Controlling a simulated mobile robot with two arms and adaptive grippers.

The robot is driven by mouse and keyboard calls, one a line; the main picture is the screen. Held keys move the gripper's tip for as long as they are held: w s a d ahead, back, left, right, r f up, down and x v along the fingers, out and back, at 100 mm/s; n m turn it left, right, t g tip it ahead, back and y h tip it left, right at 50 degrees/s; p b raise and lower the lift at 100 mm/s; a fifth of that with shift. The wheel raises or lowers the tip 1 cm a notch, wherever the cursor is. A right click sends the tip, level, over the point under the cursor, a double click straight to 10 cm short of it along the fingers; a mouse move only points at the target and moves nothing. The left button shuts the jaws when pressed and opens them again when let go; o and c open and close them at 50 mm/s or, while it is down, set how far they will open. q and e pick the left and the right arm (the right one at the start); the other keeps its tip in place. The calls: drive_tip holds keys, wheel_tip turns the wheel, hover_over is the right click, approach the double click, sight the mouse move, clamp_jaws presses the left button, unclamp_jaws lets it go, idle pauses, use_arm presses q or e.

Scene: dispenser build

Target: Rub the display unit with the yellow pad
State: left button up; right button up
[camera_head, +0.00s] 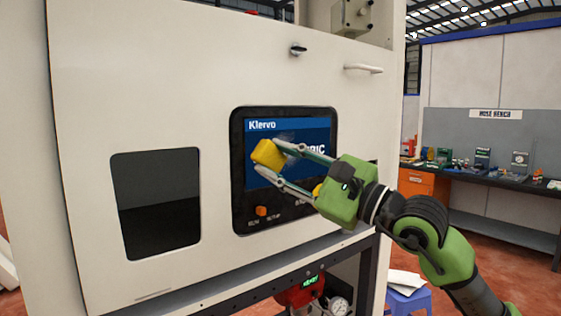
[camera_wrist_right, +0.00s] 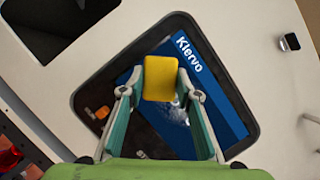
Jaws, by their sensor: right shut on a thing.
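The display unit (camera_head: 236,165) is a black-framed panel with a blue screen marked "Klervo", set in the white front of a machine. The yellow pad (camera_head: 268,154) is in front of the screen's left half. My right gripper (camera_head: 280,164) is shut on the pad. The right wrist view also shows the pad (camera_wrist_right: 160,79) between the fingertips, over the blue screen (camera_wrist_right: 213,85). A pale smudge (camera_wrist_right: 171,110) shows on the screen beside the pad. I cannot tell whether the pad touches the screen. My left gripper is not in view.
An orange button (camera_head: 261,211) sits below the screen. A dark window (camera_head: 156,203) is to the left, and a black knob (camera_head: 298,50) and white handle (camera_head: 363,69) are above. A workbench (camera_head: 502,180) with small items stands at the far right.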

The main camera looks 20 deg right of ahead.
drive_tip(key=shift+w+a, duration=0.15)
drive_tip(key=shift+w, duration=0.25)
